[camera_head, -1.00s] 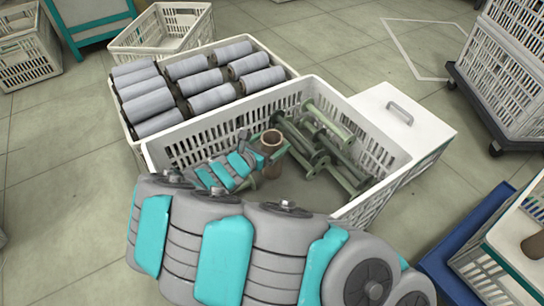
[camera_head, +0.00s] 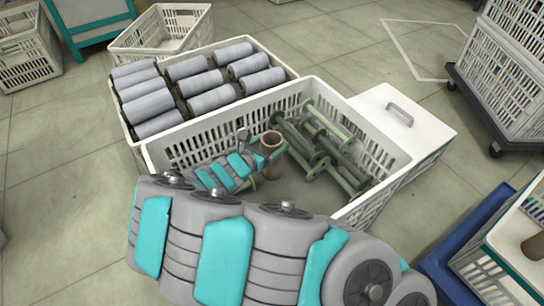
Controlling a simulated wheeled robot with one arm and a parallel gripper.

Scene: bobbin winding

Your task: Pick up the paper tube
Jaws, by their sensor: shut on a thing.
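The brown paper tube (camera_head: 272,157) stands upright inside the white crate (camera_head: 384,203), left of the green bobbins. Its open top end faces up. My gripper (camera_head: 264,156) is at the tube's left side, reaching in over the crate, and is shut on it. My arm hides the front left of the crate and part of the gripper. I cannot tell whether the tube's lower end touches the crate floor.
Several dark green bobbins (camera_head: 322,140) lie in the crate's right part. A crate of grey wound bobbins (camera_head: 187,68) stands behind it. A white lidded box (camera_head: 385,112) is at the right. A blue-based crate with another brown tube (camera_head: 534,246) is at the lower right.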

